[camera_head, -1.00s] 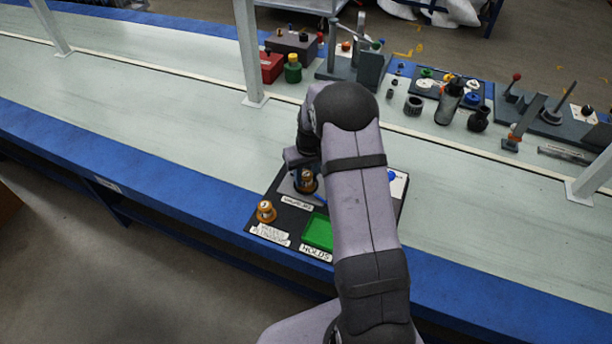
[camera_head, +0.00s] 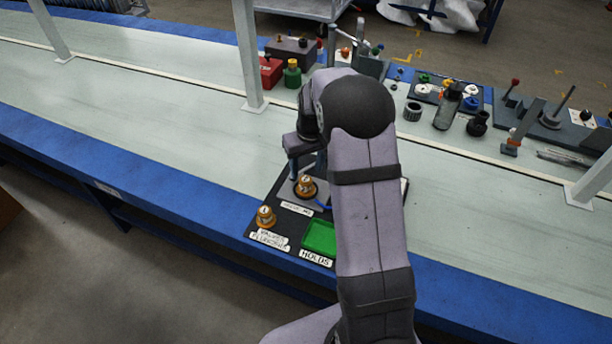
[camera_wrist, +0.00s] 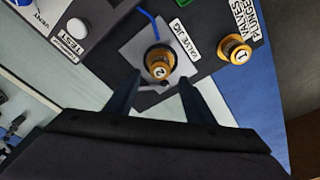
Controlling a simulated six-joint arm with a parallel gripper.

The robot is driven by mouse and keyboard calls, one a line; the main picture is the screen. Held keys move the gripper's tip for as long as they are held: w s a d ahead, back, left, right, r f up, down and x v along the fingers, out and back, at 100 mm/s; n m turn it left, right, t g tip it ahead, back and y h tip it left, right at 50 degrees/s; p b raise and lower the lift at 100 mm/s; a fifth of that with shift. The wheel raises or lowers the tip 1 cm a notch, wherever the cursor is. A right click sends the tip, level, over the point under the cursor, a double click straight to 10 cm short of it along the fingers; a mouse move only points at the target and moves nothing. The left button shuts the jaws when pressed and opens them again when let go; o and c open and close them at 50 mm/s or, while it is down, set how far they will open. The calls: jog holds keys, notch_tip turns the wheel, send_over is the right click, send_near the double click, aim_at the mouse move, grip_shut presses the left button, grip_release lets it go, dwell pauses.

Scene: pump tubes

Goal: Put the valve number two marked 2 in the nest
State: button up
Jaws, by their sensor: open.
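The brass valve marked 2 (camera_wrist: 160,64) stands in the dark ring of the nest on the grey valve jig plate (camera_wrist: 129,50). It also shows in the head view (camera_head: 305,187). The 2 faces up and the valve looks seated upright. My gripper (camera_wrist: 159,78) is open, with one finger on each side of the valve's near edge in the wrist view and nothing between them. In the head view my arm hides most of the gripper, which is above and just behind the valve. Another brass valve, marked 1 (camera_wrist: 234,49), stands beside the VALVES PLUNGERS label (camera_head: 270,240).
A green tray (camera_head: 319,238) labelled HOLDS is at the front of the black board. A blue tube (camera_wrist: 148,24) runs beside the jig. A white round part (camera_wrist: 77,28) is near the TEST label. Several other parts and fixtures stand farther back; the bench left of the board is clear.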

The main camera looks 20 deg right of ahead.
aim_at(308, 184)
jog(key=shift+r, duration=2.25)
jog(key=s+a+g, duration=0.1)
jog(key=s+a, duration=0.4)
jog(key=s, duration=0.8)
jog(key=s+a, duration=0.5)
jog(key=s, duration=0.8)
jog(key=shift+s+f+g, duration=0.15)
jog(key=shift+s+g, duration=0.1)
jog(key=shift+g, duration=0.15)
jog(key=shift+a, duration=0.1)
